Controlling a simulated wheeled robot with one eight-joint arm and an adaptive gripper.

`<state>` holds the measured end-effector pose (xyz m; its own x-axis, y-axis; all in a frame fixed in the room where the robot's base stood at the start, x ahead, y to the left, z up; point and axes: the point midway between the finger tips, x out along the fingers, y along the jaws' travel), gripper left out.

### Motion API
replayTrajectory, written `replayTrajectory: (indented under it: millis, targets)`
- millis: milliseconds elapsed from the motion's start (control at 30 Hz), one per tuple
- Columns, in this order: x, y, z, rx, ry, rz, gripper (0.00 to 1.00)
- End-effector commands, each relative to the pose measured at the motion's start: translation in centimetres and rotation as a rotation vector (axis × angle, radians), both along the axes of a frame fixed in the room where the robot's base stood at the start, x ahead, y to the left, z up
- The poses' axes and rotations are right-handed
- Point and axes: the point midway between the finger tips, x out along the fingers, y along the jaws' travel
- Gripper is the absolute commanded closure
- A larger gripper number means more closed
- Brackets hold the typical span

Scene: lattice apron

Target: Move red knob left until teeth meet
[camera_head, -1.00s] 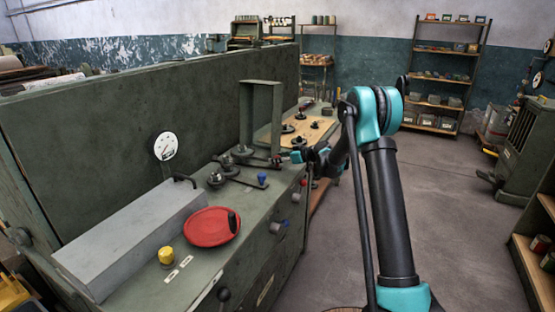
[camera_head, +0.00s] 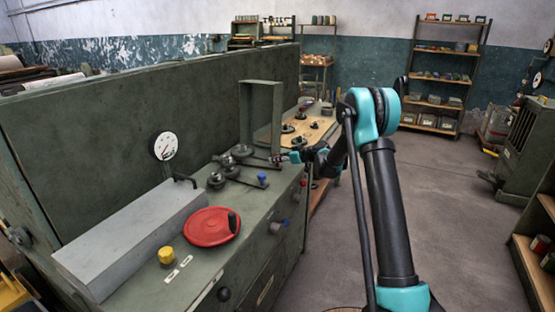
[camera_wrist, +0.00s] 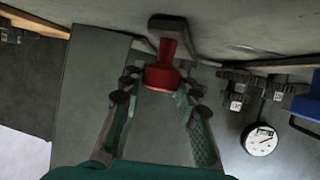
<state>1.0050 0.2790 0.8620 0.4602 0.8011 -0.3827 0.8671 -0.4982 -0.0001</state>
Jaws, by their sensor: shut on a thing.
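The red knob (camera_wrist: 163,72) stands between the two fingers of my gripper (camera_wrist: 158,92) in the wrist view, with the fingers shut on it. In the head view my gripper (camera_head: 284,158) is low over the bench at the end of the lever arm, and it mostly hides the knob. Dark gears (camera_head: 242,151) lie on the bench to its left, with more gears (camera_head: 217,180) nearer the camera. Gear edges with small white labels (camera_wrist: 238,86) show right of the knob in the wrist view. I cannot tell whether any teeth touch.
A blue knob (camera_head: 262,178) sits on another lever in front. A dark upright frame (camera_head: 260,110) stands behind the gears. A dial gauge (camera_head: 165,146), a red handwheel (camera_head: 211,226) and a yellow knob (camera_head: 166,255) are further left. Open floor lies to the right.

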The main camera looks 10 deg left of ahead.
Motion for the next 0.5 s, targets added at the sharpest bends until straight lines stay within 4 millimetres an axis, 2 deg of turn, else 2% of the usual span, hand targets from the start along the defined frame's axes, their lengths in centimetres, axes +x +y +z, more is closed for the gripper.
replayTrajectory:
  millis: [167,500]
  targets:
    - [-0.9,0.3,0.0,-0.002,0.001,-0.024,1.00]
    - [-7.1,2.0,-0.2,-0.006,0.004,-0.215,1.00]
